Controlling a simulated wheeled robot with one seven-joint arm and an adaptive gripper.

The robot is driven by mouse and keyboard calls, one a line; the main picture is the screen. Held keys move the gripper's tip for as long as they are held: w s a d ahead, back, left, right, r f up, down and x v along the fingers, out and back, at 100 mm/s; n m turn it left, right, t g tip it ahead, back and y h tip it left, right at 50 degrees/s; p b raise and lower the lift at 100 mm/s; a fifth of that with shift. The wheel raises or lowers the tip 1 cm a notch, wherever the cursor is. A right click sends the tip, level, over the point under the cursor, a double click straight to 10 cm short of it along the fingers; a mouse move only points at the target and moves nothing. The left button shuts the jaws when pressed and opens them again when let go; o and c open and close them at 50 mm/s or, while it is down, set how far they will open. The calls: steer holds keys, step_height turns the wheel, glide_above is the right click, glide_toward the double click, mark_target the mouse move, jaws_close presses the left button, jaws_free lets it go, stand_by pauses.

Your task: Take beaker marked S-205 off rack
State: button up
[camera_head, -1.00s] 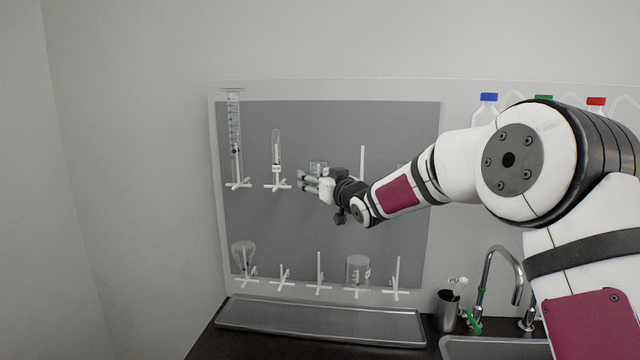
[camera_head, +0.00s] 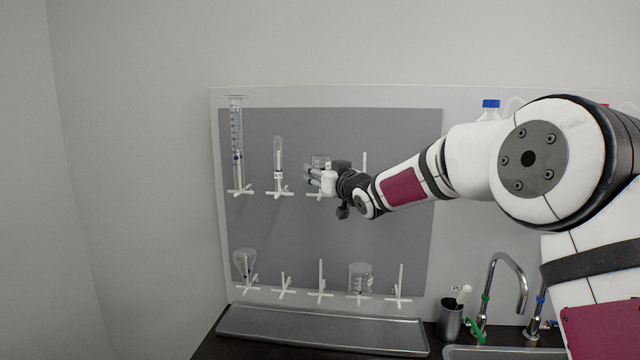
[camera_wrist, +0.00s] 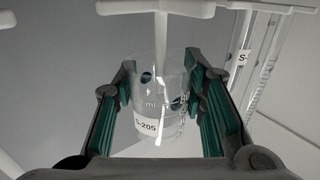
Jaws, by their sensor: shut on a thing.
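The clear glass beaker marked S-205 (camera_wrist: 158,95) sits between the two green-padded fingers of my gripper (camera_wrist: 165,105) in the wrist view. Its label (camera_wrist: 145,124) faces the camera. A white rack peg (camera_wrist: 161,40) stands behind or inside the beaker; I cannot tell which. In the head view, my gripper (camera_head: 316,179) is at the upper row of the grey drying rack (camera_head: 300,225), shut on the beaker (camera_head: 320,162), whose top shows above the fingers. The fingers hide most of the beaker there.
A tall graduated cylinder (camera_head: 237,140) and a slim glass vessel (camera_head: 278,160) hang left of my gripper. A flask (camera_head: 244,263) and another beaker (camera_head: 360,277) hang on the lower row. A metal tray (camera_head: 320,328) lies below. A tap (camera_head: 520,280) stands at right.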

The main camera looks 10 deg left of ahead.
mark_target(320, 155)
steer(key=shift+r+p, duration=0.4)
steer(key=shift+r, duration=4.55)
steer(key=p+v, duration=1.2)
steer(key=v, duration=0.7)
steer(key=shift+s, duration=0.25)
steer(key=v, duration=1)
steer(key=shift+s+d, duration=0.15)
steer(key=shift+d, duration=0.15)
steer(key=shift+f, duration=0.1)
